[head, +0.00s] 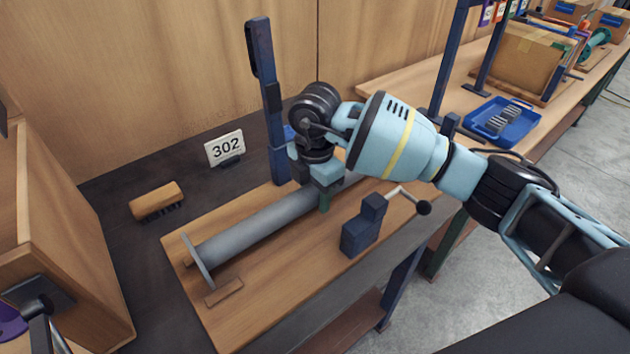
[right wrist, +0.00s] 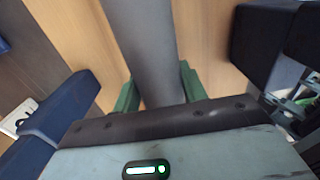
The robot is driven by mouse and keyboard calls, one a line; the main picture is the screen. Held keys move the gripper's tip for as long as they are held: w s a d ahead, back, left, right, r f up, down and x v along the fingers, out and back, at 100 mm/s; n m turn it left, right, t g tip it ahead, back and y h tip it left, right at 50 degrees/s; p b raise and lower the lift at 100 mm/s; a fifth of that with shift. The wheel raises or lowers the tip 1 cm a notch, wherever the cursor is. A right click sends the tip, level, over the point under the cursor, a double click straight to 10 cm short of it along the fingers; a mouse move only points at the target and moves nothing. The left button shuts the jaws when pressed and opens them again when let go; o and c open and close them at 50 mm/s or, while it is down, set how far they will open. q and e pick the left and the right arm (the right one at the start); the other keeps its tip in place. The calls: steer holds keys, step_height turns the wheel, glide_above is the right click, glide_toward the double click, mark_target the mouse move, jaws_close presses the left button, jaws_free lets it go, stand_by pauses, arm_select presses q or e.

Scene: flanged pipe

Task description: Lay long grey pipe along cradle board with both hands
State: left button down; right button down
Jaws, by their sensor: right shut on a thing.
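The long grey pipe (head: 258,228) lies lengthwise over the wooden cradle board (head: 215,318), with a flat flange (head: 197,262) at its near left end. Whether it rests on the board or hangs just above it, I cannot tell. My right gripper (head: 324,198) is shut on the pipe toward its far end, and hides part of it. In the right wrist view the pipe (right wrist: 143,45) runs between the green fingers of my right gripper (right wrist: 157,90). My left gripper is not in view.
A dark blue block clamp with a lever (head: 361,228) stands right of the pipe. A blue post (head: 268,100) rises behind it. A brush (head: 157,200) and a 302 sign (head: 225,149) are at the back left. A wooden box (head: 75,275) stands at left.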

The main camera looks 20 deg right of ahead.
steer(key=shift+r, duration=0.15)
steer(key=c, duration=0.8)
jaws_free()
steer(key=shift+f, duration=0.2)
step_height(320, 180, up, 12)
steer(key=shift+r, duration=0.15)
steer(key=shift+s, duration=0.1)
